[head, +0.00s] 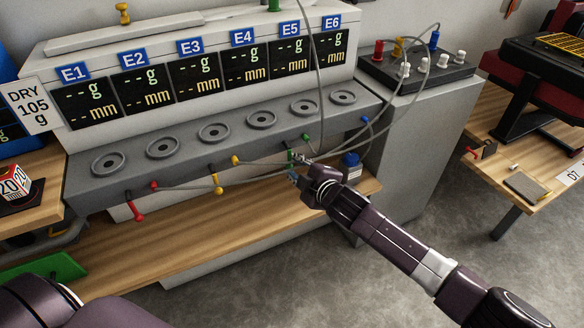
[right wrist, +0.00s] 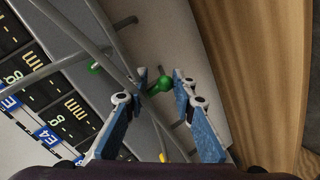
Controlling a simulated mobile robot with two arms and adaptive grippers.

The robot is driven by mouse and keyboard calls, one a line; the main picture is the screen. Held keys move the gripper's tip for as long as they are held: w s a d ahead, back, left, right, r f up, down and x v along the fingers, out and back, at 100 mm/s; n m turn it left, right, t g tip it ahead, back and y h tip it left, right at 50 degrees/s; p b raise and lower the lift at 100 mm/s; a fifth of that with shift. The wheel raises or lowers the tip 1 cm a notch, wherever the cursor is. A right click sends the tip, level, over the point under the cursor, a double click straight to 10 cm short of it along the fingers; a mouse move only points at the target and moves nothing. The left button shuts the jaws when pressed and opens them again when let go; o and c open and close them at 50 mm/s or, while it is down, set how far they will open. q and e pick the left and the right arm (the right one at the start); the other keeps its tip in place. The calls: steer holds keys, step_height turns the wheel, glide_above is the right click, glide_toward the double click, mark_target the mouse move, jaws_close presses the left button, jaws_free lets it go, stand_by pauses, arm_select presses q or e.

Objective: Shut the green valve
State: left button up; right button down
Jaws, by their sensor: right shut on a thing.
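The green valve (head: 290,157) is on the front of the grey bench, below the E5 dish, partly hidden by my right gripper (head: 297,166). In the right wrist view, the green valve handle (right wrist: 161,84) with its round knob lies between the two blue-padded fingers of my right gripper (right wrist: 163,88). The right gripper is shut on this handle; the exact contact is hard to see. My left gripper is out of view; only part of my left arm shows at the lower left.
Red (head: 136,207) and yellow (head: 218,183) valves hang along the bench front to the left. Grey hoses run close around the right gripper. A wooden shelf (head: 190,240) lies below.

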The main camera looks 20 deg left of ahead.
steer(key=shift+s+a+r+n, duration=0.1)
steer(key=shift+a+r+n, duration=0.25)
steer(key=shift+r, duration=0.35)
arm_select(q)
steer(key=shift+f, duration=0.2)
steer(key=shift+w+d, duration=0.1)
arm_select(e)
steer(key=c, duration=1.6)
jaws_free()
steer(key=shift+a, duration=0.1)
steer(key=shift+o, duration=0.5)
steer(key=shift+f, duration=0.2)
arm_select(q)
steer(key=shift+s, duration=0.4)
arm_select(e)
steer(key=shift+d+f, duration=0.2)
steer(key=shift+d, duration=0.05)
steer(key=shift+s+d+r, duration=0.1)
steer(key=shift+s+d, duration=0.15)
steer(key=shift+d, duration=0.1)
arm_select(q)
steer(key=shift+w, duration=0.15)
arm_select(e)
steer(key=v, duration=1.1)
